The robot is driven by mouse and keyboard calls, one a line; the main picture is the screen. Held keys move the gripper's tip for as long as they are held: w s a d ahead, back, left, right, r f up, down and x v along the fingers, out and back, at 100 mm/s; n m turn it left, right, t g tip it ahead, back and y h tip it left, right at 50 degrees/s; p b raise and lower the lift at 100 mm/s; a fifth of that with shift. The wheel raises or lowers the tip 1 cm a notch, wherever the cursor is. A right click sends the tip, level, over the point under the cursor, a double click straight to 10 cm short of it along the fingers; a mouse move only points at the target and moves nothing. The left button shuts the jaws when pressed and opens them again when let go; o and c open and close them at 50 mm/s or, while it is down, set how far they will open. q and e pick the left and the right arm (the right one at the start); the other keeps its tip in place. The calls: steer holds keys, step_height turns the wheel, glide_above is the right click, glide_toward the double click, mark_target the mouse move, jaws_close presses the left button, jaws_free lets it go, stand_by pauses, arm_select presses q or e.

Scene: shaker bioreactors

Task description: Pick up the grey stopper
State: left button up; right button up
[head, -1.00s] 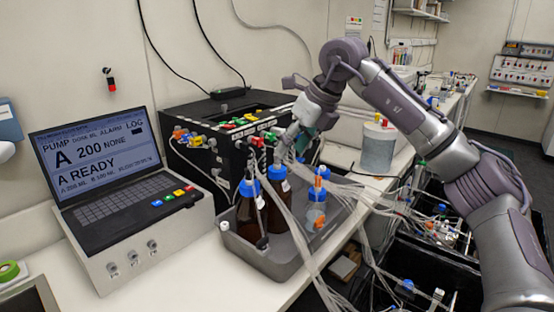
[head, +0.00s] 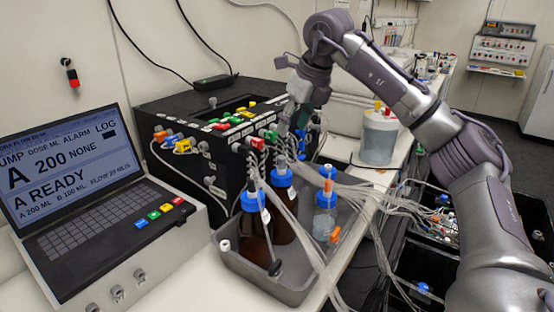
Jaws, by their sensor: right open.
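A small grey piece that looks like the grey stopper (head: 281,163) stands upright on the blue cap of the rear brown bottle (head: 283,212). My right gripper (head: 291,146) reaches in from the right and points down just above it. The gripper is open. Its fingers are small and partly lost against the black box and tubes, so I cannot tell whether they touch or surround the stopper. My left gripper is not in view.
A grey tray (head: 262,287) holds the bottles, including a front brown bottle (head: 256,232) and a clear bottle (head: 324,220). Clear tubes hang close by. A black box with coloured connectors (head: 165,118) stands behind, and a laptop-like console (head: 95,205) is at left.

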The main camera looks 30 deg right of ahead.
mark_target(282, 157)
steer(key=x, duration=0.5)
steer(key=shift+s+f+p, duration=0.1)
steer(key=shift+f+p, duration=0.1)
steer(key=shift+p, duration=0.15)
steer(key=shift+f, duration=0.25)
steer(key=p+x, duration=0.2)
steer(key=x, duration=0.2)
steer(key=shift+s+a+f, duration=0.1)
steer(key=shift+w+f, duration=0.25)
steer(key=shift+f, duration=0.25)
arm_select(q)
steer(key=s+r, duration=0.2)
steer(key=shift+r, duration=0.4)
arm_select(e)
steer(key=shift+s+r, duration=0.1)
steer(key=c, duration=0.9)
